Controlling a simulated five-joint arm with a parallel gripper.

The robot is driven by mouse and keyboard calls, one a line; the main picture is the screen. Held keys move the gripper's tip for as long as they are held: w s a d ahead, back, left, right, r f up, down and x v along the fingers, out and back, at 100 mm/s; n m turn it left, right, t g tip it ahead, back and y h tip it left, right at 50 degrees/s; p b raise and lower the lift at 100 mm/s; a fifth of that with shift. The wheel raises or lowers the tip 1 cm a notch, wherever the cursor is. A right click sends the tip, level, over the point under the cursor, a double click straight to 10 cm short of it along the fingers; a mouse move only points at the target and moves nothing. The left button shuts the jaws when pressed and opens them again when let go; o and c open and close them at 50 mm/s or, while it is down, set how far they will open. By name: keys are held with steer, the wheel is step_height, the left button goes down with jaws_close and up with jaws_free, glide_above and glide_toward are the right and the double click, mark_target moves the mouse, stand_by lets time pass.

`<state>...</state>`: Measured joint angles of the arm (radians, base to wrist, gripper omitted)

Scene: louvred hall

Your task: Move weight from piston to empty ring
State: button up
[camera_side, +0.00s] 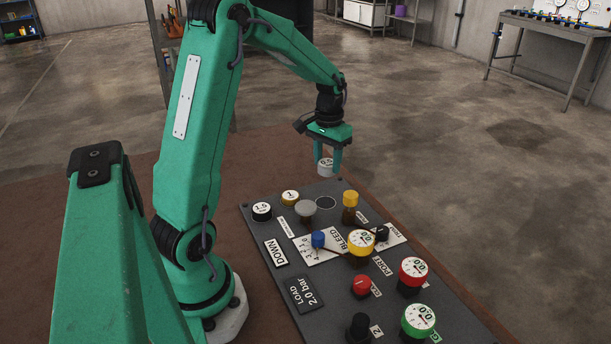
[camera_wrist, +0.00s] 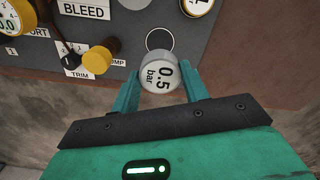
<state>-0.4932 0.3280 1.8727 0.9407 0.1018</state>
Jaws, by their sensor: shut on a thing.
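My gripper (camera_side: 328,168) is shut on a small silvery weight (camera_side: 325,170), held in the air above the far end of the dark panel. In the wrist view the weight (camera_wrist: 161,74) reads "0.5 bar" and sits between the teal fingers (camera_wrist: 161,88). The empty ring (camera_side: 326,202) is a thin pale circle on the panel, below the held weight; it also shows in the wrist view (camera_wrist: 160,40), just beyond the weight, partly covered by it. The piston (camera_side: 306,208) has a bare grey round top and stands left of the ring.
A yellow knob (camera_side: 350,199) stands close right of the ring. The blue knob (camera_side: 318,239) and gauges (camera_side: 413,270) stand nearer the camera.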

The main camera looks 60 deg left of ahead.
steer(key=shift+f, duration=5)
steer(key=shift+f, duration=0.2)
steer(key=o, duration=1.1)
steer(key=shift+c, duration=0.2)
steer(key=shift+r, duration=0.15)
step_height(320, 180, up, 12)
steer(key=shift+r, duration=0.1)
